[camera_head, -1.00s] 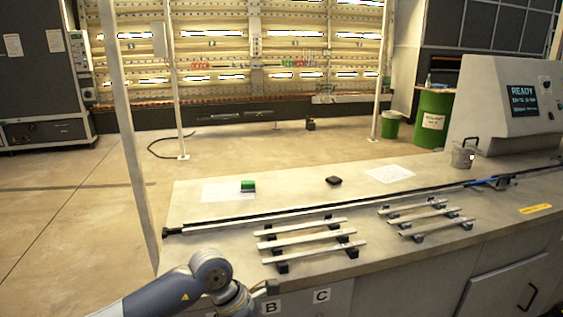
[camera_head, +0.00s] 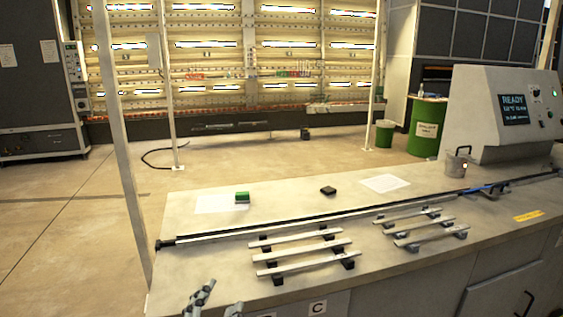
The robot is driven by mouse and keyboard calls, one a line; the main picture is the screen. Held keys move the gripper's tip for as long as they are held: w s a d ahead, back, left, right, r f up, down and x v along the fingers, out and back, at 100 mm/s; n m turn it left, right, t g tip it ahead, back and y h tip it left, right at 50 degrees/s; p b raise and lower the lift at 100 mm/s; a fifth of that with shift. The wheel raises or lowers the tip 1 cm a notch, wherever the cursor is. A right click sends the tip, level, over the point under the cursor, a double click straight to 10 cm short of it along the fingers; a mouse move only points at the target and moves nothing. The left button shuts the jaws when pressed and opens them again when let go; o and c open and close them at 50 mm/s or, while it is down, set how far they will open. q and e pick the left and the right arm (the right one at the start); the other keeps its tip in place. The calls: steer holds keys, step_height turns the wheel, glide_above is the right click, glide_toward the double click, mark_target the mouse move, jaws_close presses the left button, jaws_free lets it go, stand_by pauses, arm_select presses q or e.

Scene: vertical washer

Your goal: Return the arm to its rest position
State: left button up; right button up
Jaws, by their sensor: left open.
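My left gripper (camera_head: 217,299) shows at the bottom edge, at the near left corner of the counter. Its fingers are apart with nothing between them. The rest of the left arm is below the picture. My right gripper is not in view. The counter (camera_head: 400,275) runs across the front to the right.
Bars on black supports (camera_head: 300,252) lie just right of my gripper, with another set (camera_head: 420,225) further right. A long rail (camera_head: 320,218) runs behind them. A white post (camera_head: 118,140) rises at left. A metal cup (camera_head: 456,165) stands near the control console (camera_head: 500,115).

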arm_select(q)
steer(key=s+a+f+n+g+y, duration=0.25)
steer(key=s+f+g, duration=0.2)
steer(key=f, duration=0.25)
steer(key=s+a+f+n+g+y, duration=0.1)
steer(key=s+a+f+n+g, duration=0.25)
steer(key=s+f, duration=0.35)
steer(key=s+a+f+n+g+h, duration=0.1)
steer(key=s+f+g, duration=0.25)
steer(key=s, duration=0.45)
steer(key=s+a+f+n+g+h, duration=0.1)
steer(key=s+f+n+g, duration=0.15)
steer(key=s+f, duration=0.4)
step_height(320, 180, down, 26)
steer(key=s+m+g, duration=0.1)
steer(key=s+g, duration=0.1)
steer(key=s, duration=0.1)
steer(key=s+a+f, duration=0.2)
steer(key=s+f, duration=1.3)
steer(key=s, duration=0.1)
steer(key=shift+a+g+y, duration=0.35)
steer(key=shift+a+g, duration=0.05)
steer(key=shift+f, duration=0.1)
